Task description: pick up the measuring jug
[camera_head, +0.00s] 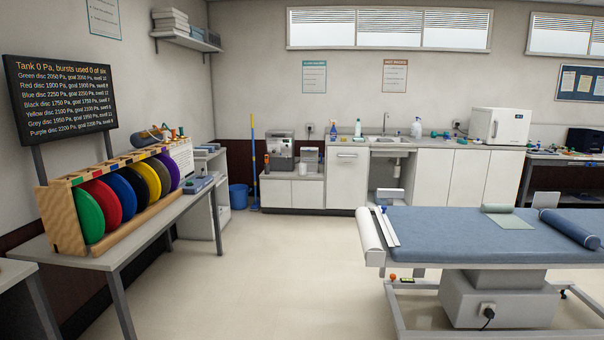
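I cannot make out a measuring jug for certain in the head view. Several small items, too small to tell apart, lie on the white counter (400,149) along the back wall. A blue spray bottle (333,128), a pale bottle with a green base (357,128) and a white spray bottle (417,127) stand near the sink tap (385,121). My gripper is not in view.
A blue padded treatment table (440,231) fills the right foreground. A side table (120,252) with a rack of coloured discs (88,207) stands at left below a black display board (62,98). A blue bucket (238,196) is at the back. Open floor (270,260) lies between.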

